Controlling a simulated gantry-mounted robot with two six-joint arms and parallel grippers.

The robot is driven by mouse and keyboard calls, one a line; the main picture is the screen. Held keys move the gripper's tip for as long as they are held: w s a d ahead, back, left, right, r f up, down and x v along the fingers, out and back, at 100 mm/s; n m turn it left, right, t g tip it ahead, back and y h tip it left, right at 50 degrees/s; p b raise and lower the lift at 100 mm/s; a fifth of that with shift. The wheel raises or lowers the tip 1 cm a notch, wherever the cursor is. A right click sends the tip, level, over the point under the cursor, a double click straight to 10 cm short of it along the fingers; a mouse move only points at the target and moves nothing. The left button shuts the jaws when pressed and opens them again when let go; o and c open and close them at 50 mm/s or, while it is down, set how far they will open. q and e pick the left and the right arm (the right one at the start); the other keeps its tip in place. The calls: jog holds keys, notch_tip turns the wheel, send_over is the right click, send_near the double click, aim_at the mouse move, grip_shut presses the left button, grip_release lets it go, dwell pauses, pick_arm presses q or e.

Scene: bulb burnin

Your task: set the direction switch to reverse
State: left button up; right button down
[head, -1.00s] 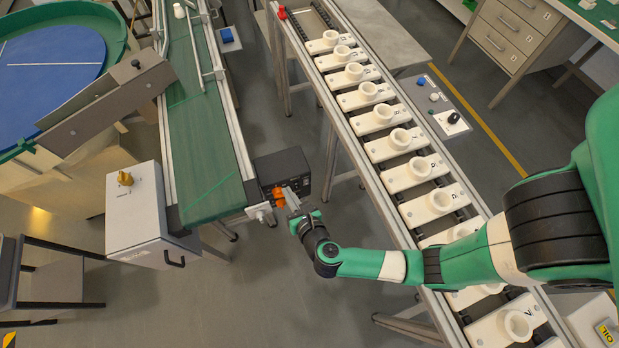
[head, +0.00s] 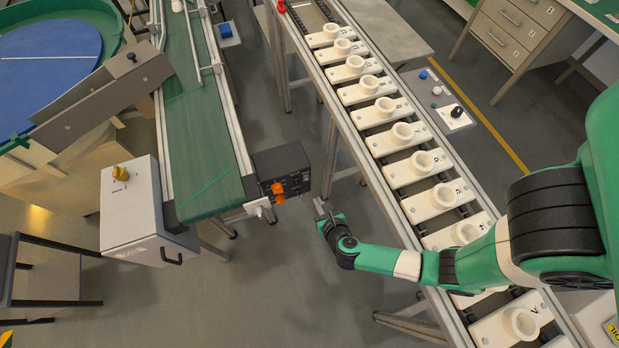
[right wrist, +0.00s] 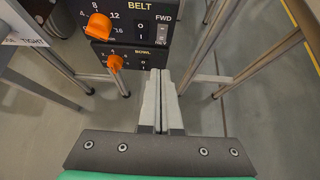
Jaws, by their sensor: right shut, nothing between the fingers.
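The direction switch (right wrist: 161,34) is a small light rocker on the black BELT control box (right wrist: 125,22), with FWD printed above it and REV below. I cannot tell which way it is pressed. The control box stands at the end of the green belt in the head view (head: 282,168), where the switch is too small to make out. My right gripper (right wrist: 160,74) is shut and empty. Its fingertips lie below the switch in the right wrist view, apart from it. In the head view the right gripper (head: 320,206) is right of and below the box. My left gripper is not in view.
Orange knobs (right wrist: 99,26) sit left of the switch, and a BOWL box (right wrist: 130,57) is directly below. The green belt conveyor (head: 197,120) is on the left. A rail of white sockets (head: 418,167) runs on the right. Open floor lies between.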

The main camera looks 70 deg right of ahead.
aim_at(306, 178)
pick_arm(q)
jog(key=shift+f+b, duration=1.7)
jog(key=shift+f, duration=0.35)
pick_arm(e)
jog(key=r+x, duration=0.1)
jog(key=x, duration=0.8)
jog(key=shift+w+d+r, duration=0.15)
jog(key=shift+w+d, duration=0.3)
jog(key=shift+d, duration=0.05)
